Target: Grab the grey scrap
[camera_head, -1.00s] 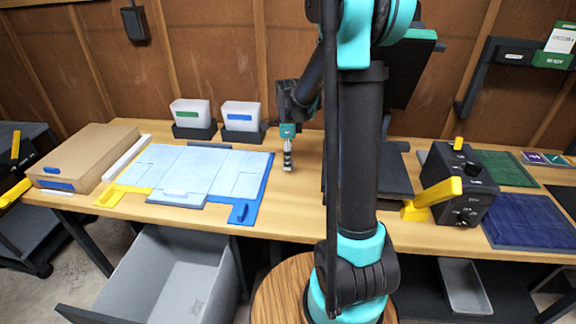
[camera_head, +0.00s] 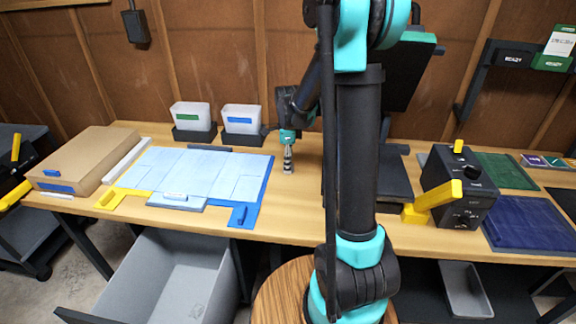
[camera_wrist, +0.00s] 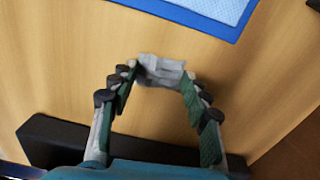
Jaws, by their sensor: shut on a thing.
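The grey scrap (camera_wrist: 160,71) is a small, crumpled light-grey piece between my fingertips in the wrist view. My gripper (camera_wrist: 160,76) is shut on it, one finger on each side with the tips at its edges. In the head view my gripper (camera_head: 288,168) points down at the wooden tabletop, just right of the blue-edged board. The scrap is too small there to tell apart from the fingertips. I cannot tell whether it touches the table.
The board with light-blue panels (camera_head: 210,172) lies left of my gripper. Two white bins (camera_head: 241,118) in dark holders stand behind it. A cardboard box (camera_head: 85,158) is at the far left. A black box with a yellow lever (camera_head: 460,190) stands right. An open grey drawer (camera_head: 165,280) is below.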

